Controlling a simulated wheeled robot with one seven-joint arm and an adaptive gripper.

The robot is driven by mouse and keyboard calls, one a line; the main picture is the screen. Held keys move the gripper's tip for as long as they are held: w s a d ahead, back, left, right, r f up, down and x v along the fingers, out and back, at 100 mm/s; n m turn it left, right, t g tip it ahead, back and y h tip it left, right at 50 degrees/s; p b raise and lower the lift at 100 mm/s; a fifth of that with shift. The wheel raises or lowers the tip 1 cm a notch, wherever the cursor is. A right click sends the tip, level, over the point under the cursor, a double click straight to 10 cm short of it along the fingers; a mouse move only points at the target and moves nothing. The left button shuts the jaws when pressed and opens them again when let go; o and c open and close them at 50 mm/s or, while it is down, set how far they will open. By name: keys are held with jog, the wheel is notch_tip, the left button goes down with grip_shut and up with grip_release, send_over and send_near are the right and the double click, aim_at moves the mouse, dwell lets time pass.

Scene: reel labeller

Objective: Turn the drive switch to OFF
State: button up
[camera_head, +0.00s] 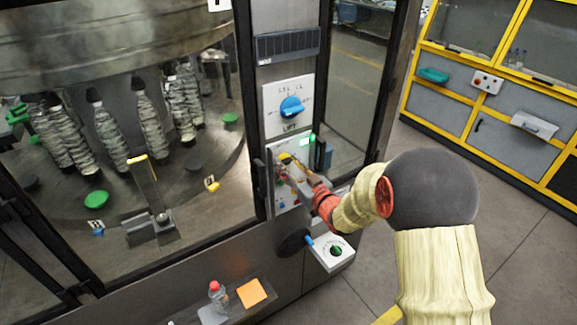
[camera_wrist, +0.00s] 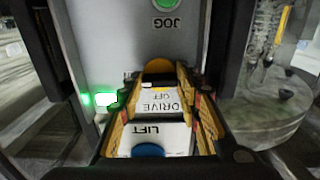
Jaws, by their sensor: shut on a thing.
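The drive switch (camera_wrist: 158,66) shows in the wrist view as an orange-yellow rounded knob on the grey panel, just beyond a white label reading DRIVE and OFF (camera_wrist: 160,100). My gripper (camera_wrist: 160,80) reaches to it with one finger on each side and is shut on it. The fingers hide much of the knob, and I cannot tell where it points. In the head view my gripper (camera_head: 290,166) is at the lower control panel (camera_head: 288,205) and covers most of the switch.
A blue LIFT knob (camera_head: 291,106) sits on a white plate above. A green JOG button (camera_wrist: 168,22) is on the same panel. A white box with a green-black knob (camera_head: 336,250) juts out below right. A bottle (camera_head: 217,294) stands on the low shelf. Glass doors flank the panel.

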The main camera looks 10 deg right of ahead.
jog(key=shift+f+b, duration=0.1)
jog(key=shift+b, duration=0.2)
jog(key=n+b, duration=1.7)
jog(key=b, duration=0.9)
jog(key=shift+n, duration=0.3)
jog(key=o, duration=0.9)
jog(key=shift+c, duration=0.2)
jog(key=shift+s, duration=0.15)
